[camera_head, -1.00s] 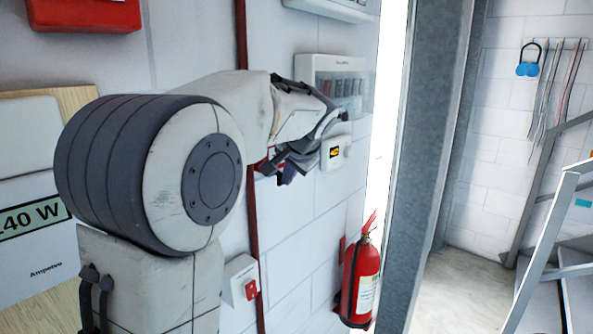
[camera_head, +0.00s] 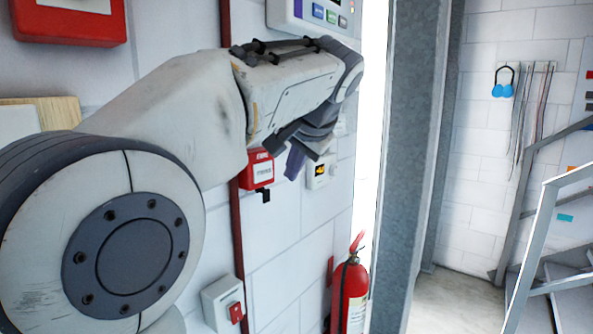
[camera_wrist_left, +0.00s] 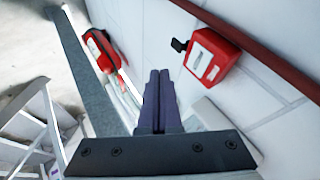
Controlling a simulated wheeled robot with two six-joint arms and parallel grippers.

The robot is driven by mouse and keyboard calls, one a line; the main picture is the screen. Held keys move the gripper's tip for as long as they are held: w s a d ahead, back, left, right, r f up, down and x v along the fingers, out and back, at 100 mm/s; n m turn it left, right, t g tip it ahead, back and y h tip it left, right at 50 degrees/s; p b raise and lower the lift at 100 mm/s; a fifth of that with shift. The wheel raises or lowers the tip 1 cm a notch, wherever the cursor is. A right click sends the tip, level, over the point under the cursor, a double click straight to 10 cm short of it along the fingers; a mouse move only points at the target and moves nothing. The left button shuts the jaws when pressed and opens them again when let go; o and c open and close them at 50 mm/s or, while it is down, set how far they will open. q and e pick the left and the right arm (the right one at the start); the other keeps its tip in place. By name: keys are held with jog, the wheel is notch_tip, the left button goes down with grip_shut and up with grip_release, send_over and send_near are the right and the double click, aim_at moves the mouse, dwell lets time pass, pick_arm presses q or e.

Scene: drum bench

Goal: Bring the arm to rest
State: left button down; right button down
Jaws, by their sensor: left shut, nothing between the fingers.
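My left arm comes in from the left in the head view and reaches along the white block wall. My left gripper (camera_head: 298,160) hangs at its end, pointing down, close to the wall. In the left wrist view its two dark fingers (camera_wrist_left: 158,82) lie side by side, shut with nothing between them. My right gripper does not show in either view.
A fire extinguisher (camera_head: 351,294) hangs below right. A grey steel post (camera_head: 410,150) and stairs (camera_head: 560,270) stand further right.

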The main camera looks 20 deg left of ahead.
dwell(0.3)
pick_arm(q)
jog(key=s+d+f+m+g+h, duration=0.1)
jog(key=s+d+f+m+h, duration=0.1)
jog(key=s+d+f, duration=0.5)
jog(key=s+d+f+m+g+h, duration=0.1)
jog(key=s+d+f+m+h, duration=0.15)
jog(key=d+f, duration=0.75)
jog(key=s+d+f+g+h, duration=0.1)
jog(key=s+d+f+g, duration=0.1)
jog(key=s+f, duration=0.5)
jog(key=s+d+f+m+g+h, duration=0.1)
jog(key=s+f+g, duration=0.1)
jog(key=s+f, duration=0.5)
jog(key=s, duration=0.3)
jog(key=shift+s+d, duration=0.35)
